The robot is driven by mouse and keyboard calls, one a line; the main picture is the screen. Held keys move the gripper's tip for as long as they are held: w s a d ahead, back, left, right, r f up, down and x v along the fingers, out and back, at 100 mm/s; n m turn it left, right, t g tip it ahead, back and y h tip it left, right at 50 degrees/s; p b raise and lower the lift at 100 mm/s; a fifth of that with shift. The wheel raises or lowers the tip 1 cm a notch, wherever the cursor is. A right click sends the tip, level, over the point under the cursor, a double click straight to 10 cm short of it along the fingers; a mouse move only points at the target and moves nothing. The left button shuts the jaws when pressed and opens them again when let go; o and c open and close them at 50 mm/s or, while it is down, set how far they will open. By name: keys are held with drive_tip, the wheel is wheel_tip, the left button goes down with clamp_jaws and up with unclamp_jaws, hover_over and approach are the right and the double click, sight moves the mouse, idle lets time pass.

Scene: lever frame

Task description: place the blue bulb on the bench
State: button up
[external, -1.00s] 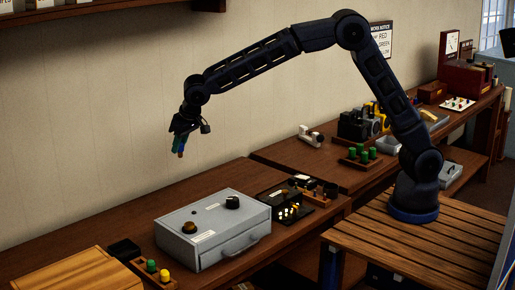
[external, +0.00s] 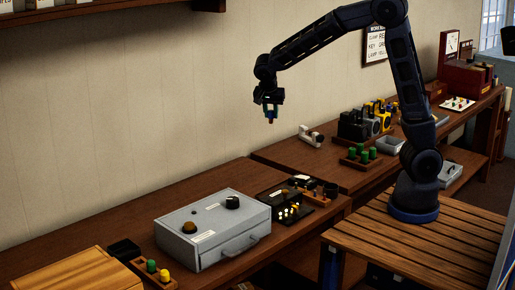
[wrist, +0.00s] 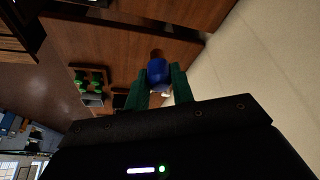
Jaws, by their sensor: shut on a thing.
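My gripper (external: 269,107) is raised in front of the wall, above the far edge of the benches, pointing down. In the wrist view its green fingers (wrist: 161,80) are closed on the blue bulb (wrist: 157,72). The bulb is small and dark at the fingertips in the external view (external: 270,120), with a brownish tip in both views. The dark brown wooden bench (external: 110,225) runs along the wall. The bulb is well clear of its surface.
On the bench stand a grey box (external: 212,230) with knobs, a black panel (external: 284,203) with small pegs, and a rack (external: 153,270) with green and yellow bulbs. A green-bulb rack (external: 357,161) stands farther right. Bare bench lies behind the grey box.

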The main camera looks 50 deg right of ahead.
drive_tip(key=s+d+f+m+g, duration=0.15)
drive_tip(key=s+d+m, duration=0.35)
drive_tip(key=d, duration=0.5)
drive_tip(key=s+d+f+m+g, duration=0.15)
drive_tip(key=s+d+m, duration=0.25)
drive_tip(key=s+d, duration=0.4)
drive_tip(key=f, duration=0.6)
drive_tip(key=d+f, duration=0.1)
drive_tip(key=f, duration=1.2)
drive_tip(key=shift+w+d+f, duration=0.2)
drive_tip(key=shift+w+f, duration=0.15)
drive_tip(key=shift+f, duration=0.05)
drive_tip(key=shift+f, duration=0.15)
drive_tip(key=o, duration=1)
